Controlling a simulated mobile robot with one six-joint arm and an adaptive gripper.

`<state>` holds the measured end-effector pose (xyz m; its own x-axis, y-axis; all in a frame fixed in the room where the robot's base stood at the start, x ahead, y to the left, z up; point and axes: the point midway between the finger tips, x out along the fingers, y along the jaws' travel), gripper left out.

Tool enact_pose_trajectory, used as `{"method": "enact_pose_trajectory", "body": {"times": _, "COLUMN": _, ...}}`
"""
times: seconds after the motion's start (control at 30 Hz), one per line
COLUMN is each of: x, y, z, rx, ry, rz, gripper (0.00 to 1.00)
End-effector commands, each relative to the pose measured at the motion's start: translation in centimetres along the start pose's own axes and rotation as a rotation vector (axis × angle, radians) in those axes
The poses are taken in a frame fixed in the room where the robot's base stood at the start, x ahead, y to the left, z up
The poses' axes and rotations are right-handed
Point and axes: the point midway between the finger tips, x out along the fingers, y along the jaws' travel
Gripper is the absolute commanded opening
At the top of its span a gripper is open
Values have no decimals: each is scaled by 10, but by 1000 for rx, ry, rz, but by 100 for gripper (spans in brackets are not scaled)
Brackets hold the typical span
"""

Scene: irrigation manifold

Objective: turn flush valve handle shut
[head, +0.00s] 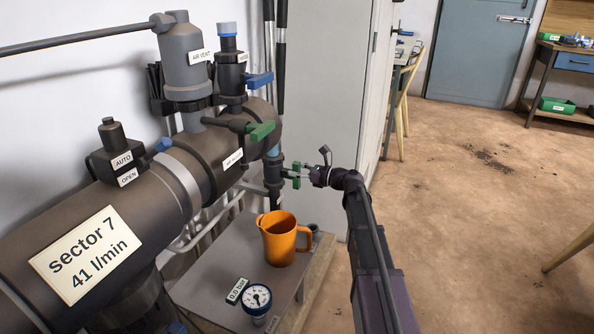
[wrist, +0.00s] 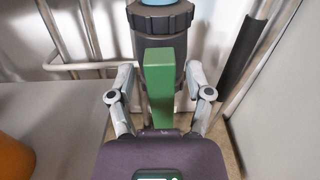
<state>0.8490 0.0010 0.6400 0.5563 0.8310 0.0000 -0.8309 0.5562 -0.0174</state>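The flush valve handle, a green bar (wrist: 158,90), stands upright in the middle of the wrist view, in front of a dark pipe fitting (wrist: 160,20). In the head view, the green handle (head: 296,176) is small, beside the dark vertical pipe (head: 273,174) at the manifold's end. My gripper (wrist: 160,82) has one finger on each side of the handle, with gaps visible between the fingers and the bar. In the head view my gripper (head: 303,174) is at the handle, and its fingertips are partly hidden there.
An orange jug (head: 281,239) and a pressure gauge (head: 257,299) stand on the grey shelf (head: 208,275) below. Another green handle (head: 262,131) and a blue handle (head: 260,80) are higher on the manifold. A pale cabinet (head: 325,80) stands close behind. Open floor lies right.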

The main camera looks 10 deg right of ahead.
Motion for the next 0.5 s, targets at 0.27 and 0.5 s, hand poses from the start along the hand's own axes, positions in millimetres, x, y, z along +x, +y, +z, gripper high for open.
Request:
{"method": "enact_pose_trajectory", "body": {"times": 0.27, "x": 0, "y": 0, "z": 0, "rx": 0, "ry": 0, "rz": 1, "gripper": 0}}
{"method": "enact_pose_trajectory", "body": {"times": 0.5, "x": 0, "y": 1, "z": 0, "rx": -6, "ry": 0, "rz": 2, "gripper": 0}}
